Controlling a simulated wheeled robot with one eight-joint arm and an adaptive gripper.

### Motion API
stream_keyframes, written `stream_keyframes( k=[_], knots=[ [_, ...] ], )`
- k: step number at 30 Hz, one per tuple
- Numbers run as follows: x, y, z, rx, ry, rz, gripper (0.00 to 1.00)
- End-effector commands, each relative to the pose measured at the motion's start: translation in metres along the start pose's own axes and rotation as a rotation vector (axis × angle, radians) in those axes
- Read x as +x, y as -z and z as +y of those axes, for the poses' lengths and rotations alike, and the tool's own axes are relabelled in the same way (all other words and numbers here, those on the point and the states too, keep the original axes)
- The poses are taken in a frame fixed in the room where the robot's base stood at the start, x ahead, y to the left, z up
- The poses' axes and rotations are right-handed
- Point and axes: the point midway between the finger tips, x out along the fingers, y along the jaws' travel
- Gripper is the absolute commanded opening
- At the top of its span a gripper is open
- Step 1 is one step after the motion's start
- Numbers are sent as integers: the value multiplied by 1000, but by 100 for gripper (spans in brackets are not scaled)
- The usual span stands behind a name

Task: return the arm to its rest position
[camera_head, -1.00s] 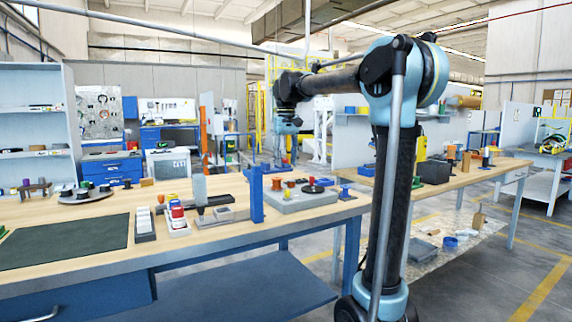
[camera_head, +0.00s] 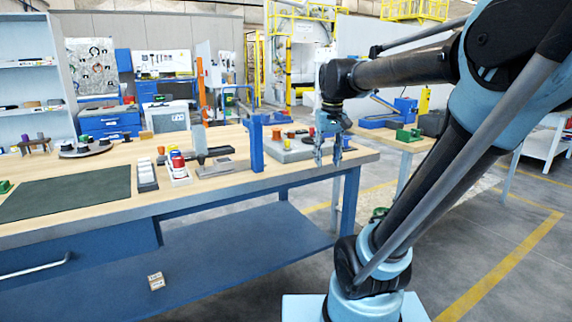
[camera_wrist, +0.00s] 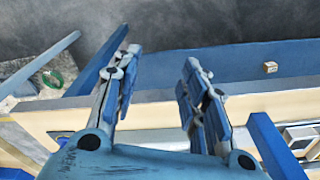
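My gripper (camera_head: 330,158) hangs at the end of my raised, bent arm, by the right end of the wooden workbench (camera_head: 100,222) in the head view. In the wrist view my gripper (camera_wrist: 160,72) has its two blue-and-grey fingers well apart, with nothing between them. The bench edge (camera_wrist: 150,118) and the floor beyond lie behind the fingers there. I cannot tell how far the fingers are from the bench.
A blue upright post (camera_head: 257,145) and a grey block (camera_head: 286,152) with small spools stand near my gripper. A small box (camera_head: 156,281) lies on the blue lower shelf (camera_head: 230,255). A second bench (camera_head: 415,145) is behind my arm.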

Motion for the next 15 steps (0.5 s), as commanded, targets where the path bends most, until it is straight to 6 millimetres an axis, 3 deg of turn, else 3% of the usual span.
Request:
stream_keyframes(
  k=[3,15],
  knots=[
    [28,-36,11,25,-4,17,40],
    [131,-140,32,100,-19,72,40]
  ],
)
